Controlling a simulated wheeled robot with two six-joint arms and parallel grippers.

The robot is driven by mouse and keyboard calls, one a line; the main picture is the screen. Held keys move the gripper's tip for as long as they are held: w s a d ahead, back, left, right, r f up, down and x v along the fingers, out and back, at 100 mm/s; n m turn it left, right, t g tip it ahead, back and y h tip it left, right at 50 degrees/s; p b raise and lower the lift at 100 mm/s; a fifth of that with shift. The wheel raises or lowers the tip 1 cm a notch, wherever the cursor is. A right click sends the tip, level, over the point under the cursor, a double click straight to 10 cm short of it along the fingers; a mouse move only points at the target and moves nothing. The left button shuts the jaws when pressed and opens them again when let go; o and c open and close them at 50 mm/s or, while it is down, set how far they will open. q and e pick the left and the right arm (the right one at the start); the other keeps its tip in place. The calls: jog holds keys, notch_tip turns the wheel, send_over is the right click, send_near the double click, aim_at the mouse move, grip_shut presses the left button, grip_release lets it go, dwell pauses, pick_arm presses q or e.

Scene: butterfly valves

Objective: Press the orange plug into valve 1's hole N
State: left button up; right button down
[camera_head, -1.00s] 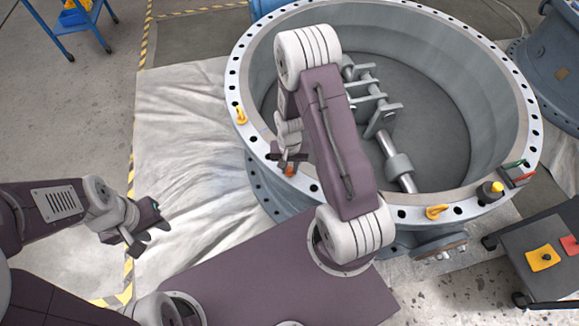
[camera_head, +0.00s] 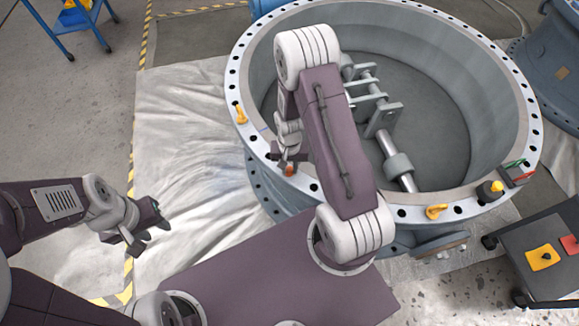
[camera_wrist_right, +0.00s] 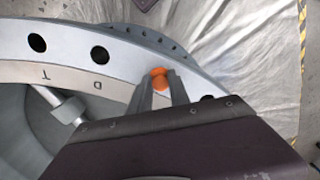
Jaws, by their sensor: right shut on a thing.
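The large grey valve ring (camera_head: 237,88) has a pale flange with many dark holes. My right gripper (camera_head: 289,164) is above the near-left part of this flange, pointing down. It is shut on the orange plug (camera_head: 289,170). In the right wrist view, the orange plug (camera_wrist_right: 159,78) is between the fingertips (camera_wrist_right: 160,88), over the flange. Whether it is inside a hole cannot be told. Flange letters D and T show there beside two open holes; no letter N is readable. My left gripper (camera_head: 150,232) is open and empty, away from the valve at left.
A dark cart (camera_head: 545,262) is at lower right. A second valve (camera_head: 556,70) is far right.

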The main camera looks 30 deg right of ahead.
jog(key=shift+f, duration=0.4)
jog(key=c, duration=1.1)
grip_release()
jog(key=shift+r, duration=0.1)
jog(key=shift+c, duration=0.2)
jog(key=o, duration=0.5)
jog(key=shift+r, duration=0.1)
notch_tip(320, 180, up, 6)
jog(key=p, duration=0.5)
